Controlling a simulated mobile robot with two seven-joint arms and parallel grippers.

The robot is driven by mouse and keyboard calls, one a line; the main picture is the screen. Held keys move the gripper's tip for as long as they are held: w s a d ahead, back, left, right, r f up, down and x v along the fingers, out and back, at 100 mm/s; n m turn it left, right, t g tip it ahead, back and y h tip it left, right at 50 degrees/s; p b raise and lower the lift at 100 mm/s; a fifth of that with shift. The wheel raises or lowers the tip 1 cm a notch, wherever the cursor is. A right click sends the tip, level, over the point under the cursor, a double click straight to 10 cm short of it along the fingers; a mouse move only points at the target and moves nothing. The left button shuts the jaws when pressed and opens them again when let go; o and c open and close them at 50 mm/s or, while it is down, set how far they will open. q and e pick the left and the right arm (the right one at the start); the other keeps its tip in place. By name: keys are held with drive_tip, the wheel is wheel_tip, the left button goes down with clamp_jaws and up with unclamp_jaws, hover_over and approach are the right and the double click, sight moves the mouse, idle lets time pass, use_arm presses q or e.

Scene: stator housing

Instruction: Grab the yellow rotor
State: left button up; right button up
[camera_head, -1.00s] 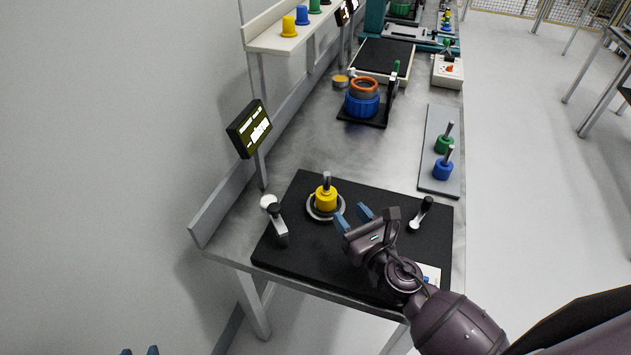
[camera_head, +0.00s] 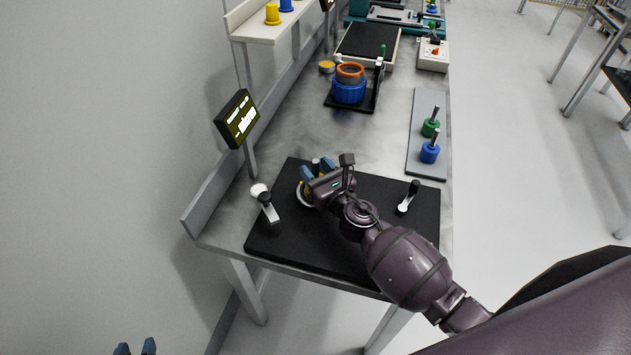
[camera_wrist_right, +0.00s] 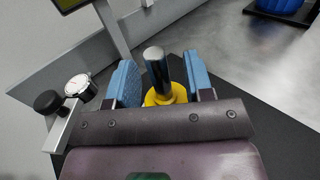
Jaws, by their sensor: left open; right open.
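The yellow rotor (camera_wrist_right: 178,93) with its dark metal shaft stands upright on the black mat (camera_head: 375,215) at the near end of the bench. In the head view my right gripper (camera_head: 317,170) largely covers the rotor and its ring (camera_head: 303,197). In the right wrist view my right gripper (camera_wrist_right: 163,84) is open, with one blue finger on each side of the shaft. A gap shows between the shaft and each finger. My left gripper (camera_head: 135,349) is open and empty at the bottom left edge, away from the bench.
Green (camera_head: 430,128) and blue (camera_head: 429,153) rotors stand on a grey plate. A display (camera_head: 237,118) is at the left.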

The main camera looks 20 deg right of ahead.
drive_tip(key=shift+w, duration=0.3)
clamp_jaws()
idle(1.3)
